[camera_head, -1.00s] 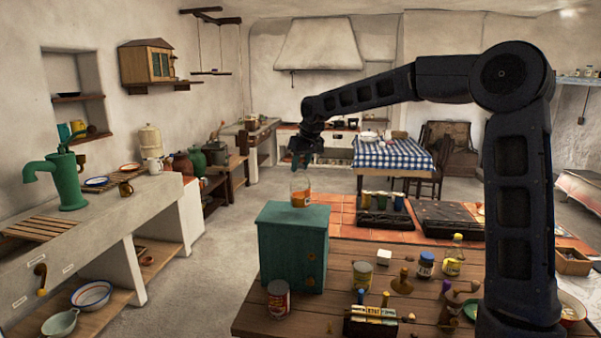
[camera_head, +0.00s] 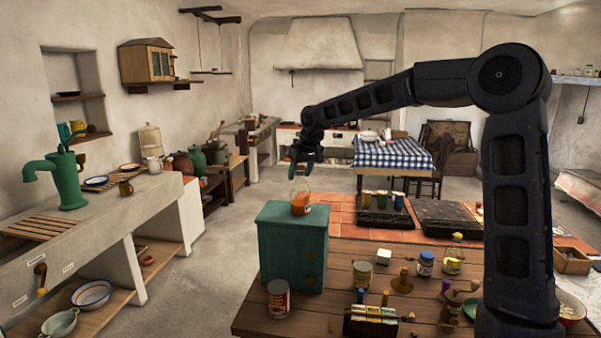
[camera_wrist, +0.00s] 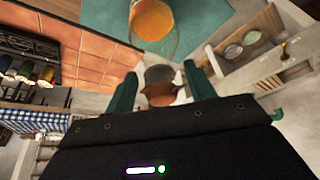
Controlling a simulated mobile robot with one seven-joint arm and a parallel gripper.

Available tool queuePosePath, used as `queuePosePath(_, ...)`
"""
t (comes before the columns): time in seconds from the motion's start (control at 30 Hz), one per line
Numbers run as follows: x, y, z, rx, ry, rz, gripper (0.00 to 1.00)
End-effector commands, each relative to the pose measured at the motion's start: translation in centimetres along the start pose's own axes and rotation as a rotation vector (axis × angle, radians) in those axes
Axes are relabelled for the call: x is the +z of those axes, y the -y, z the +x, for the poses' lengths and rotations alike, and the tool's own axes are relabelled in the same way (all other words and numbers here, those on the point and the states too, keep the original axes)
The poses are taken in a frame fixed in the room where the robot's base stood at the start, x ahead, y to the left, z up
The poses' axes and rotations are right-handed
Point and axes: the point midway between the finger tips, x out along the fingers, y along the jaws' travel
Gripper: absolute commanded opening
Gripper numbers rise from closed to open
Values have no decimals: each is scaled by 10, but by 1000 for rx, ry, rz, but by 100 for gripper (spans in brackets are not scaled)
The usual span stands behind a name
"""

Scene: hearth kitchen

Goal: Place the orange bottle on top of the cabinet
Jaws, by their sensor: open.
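The orange bottle (camera_head: 300,204), clear with orange in it, rests on top of the teal cabinet (camera_head: 290,247), near the back edge. In the wrist view the orange bottle (camera_wrist: 152,20) shows at the top, against the cabinet's teal top (camera_wrist: 208,14). My gripper (camera_head: 306,168) is above the bottle in the head view. In the wrist view my gripper (camera_wrist: 160,92) has its two green fingers spread apart, with nothing held between them. The bottle lies beyond the fingertips, apart from them.
The cabinet stands on a wooden table (camera_head: 335,312). A dark tray (camera_head: 384,222) with coloured cups lies behind. Open floor lies left of the table.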

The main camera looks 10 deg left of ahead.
Motion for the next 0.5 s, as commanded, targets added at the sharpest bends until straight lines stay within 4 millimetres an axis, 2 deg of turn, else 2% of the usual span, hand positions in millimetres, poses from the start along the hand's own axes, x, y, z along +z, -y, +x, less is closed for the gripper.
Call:
queuePosePath(0.13, -1, 0, -7, 1, -2, 0, 54)
queuePosePath(0.23, -2, -1, -19, 3, -2, 0, 54)
queuePosePath(0.5, -1, 0, -71, 3, -2, 0, 54)
